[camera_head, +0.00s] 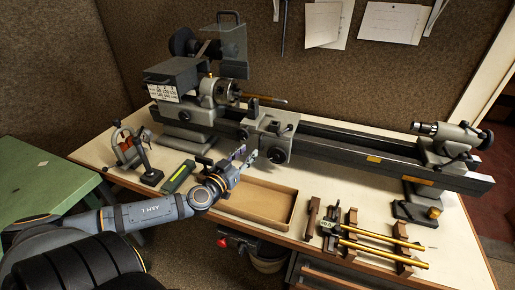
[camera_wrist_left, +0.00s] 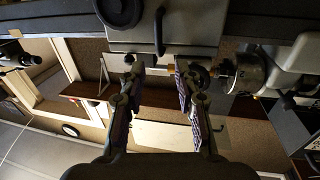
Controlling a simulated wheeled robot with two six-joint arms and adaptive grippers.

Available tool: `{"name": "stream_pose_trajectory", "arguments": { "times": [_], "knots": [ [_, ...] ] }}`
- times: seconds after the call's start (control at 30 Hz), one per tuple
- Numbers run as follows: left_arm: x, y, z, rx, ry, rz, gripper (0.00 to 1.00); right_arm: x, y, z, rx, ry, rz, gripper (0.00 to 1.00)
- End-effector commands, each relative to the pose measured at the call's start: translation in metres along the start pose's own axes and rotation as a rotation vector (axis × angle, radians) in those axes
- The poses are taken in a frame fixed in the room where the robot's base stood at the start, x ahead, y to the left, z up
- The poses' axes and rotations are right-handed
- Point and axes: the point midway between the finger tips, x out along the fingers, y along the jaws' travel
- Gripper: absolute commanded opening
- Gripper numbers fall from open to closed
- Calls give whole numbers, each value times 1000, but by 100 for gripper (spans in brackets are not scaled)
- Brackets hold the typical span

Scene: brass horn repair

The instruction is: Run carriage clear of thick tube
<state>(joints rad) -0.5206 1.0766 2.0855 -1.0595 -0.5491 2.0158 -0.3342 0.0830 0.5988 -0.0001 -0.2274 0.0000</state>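The lathe carriage (camera_head: 270,128) sits on the bed, just right of the chuck (camera_head: 219,92). A brass tube (camera_head: 265,98) sticks out of the chuck to the right, above the carriage's left part. The carriage has a dark handwheel (camera_head: 278,155) on its front. My left gripper (camera_head: 245,155) is open and empty, in front of the carriage and just left of the handwheel. In the left wrist view the open fingers (camera_wrist_left: 158,65) point at the carriage (camera_wrist_left: 163,38), with a dark upright handle (camera_wrist_left: 159,31) between and beyond them. Contact cannot be told. My right gripper is out of view.
The bed (camera_head: 350,146) runs clear to the tailstock (camera_head: 447,145) at right. Brass tubes (camera_head: 385,240) rest on wooden blocks at front right. A small clamp stand (camera_head: 134,153) and a green-topped block (camera_head: 177,177) stand left.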

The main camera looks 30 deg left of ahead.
Motion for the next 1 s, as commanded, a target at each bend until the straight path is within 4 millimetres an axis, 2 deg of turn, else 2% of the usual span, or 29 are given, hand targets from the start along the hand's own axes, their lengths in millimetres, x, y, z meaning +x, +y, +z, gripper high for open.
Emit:
{"name": "stream_pose_trajectory", "arguments": {
  "times": [0.03,0.07,0.23,0.33,0.43,0.63,0.87,1.0],
  "knots": [
    [11,0,6,-7,10,-2,33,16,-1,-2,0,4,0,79],
    [17,1,5,-10,12,1,33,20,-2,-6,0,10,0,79],
    [41,1,0,-13,9,1,33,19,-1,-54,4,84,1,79],
    [52,-2,-4,-10,1,-5,33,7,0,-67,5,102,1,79],
    [59,-1,-3,-7,1,-2,33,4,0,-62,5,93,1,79],
    [66,1,-2,-4,3,4,33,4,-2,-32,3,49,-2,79],
    [66,1,-1,-2,2,4,33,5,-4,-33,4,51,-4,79],
    [66,1,-1,-2,2,3,14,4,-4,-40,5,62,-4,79]
  ]
}}
